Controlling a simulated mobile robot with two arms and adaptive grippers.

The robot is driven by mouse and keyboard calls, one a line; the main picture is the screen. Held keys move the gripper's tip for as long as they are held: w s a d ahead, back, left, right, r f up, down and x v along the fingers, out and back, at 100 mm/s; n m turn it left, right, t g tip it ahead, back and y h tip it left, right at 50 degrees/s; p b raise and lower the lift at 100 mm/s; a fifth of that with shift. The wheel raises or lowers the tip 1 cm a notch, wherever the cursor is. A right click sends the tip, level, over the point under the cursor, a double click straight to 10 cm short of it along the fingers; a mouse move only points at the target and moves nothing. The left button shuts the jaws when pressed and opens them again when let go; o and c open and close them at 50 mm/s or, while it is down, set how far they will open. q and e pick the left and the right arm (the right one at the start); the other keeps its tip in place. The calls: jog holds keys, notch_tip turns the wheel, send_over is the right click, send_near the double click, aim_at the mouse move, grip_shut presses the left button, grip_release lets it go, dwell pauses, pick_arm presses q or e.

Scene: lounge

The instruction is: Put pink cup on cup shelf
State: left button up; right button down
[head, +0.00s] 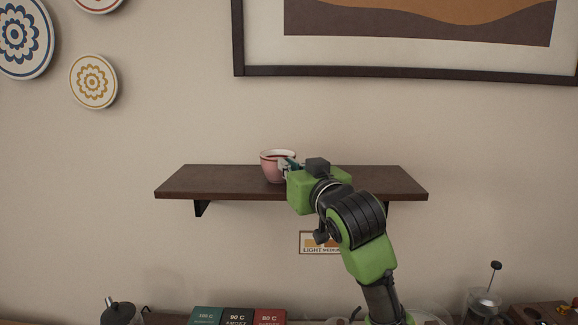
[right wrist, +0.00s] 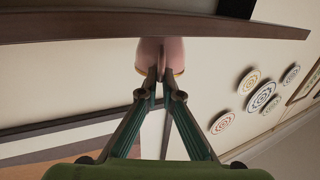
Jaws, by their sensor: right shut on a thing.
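The pink cup (head: 271,170) is upright at the wooden wall shelf (head: 225,181), near its middle. Its base overlaps the shelf top in the head view; I cannot tell whether it touches the board. My right gripper (head: 289,164) comes from the right and is shut on the cup's rim or wall. In the right wrist view the two fingertips (right wrist: 160,76) close on the pink cup (right wrist: 149,58), beside the dark shelf edge (right wrist: 90,50). My left gripper is out of view.
The shelf top is bare left and right of the cup. A framed picture (head: 400,71) hangs above, and decorative plates (head: 93,81) hang at upper left. Below stand coloured boxes (head: 238,316), a dark pot (head: 119,312) and a French press (head: 485,301). A small sign (head: 314,243) is under the shelf.

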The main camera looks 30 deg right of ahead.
jog(key=c, duration=2.2)
grip_release()
jog(key=shift+c, duration=0.2)
jog(key=shift+s+r, duration=0.1)
jog(key=shift+s, duration=0.35)
jog(key=s+a+b, duration=0.2)
jog(key=s+b, duration=0.4)
jog(key=s, duration=0.5)
jog(key=shift+b, duration=0.35)
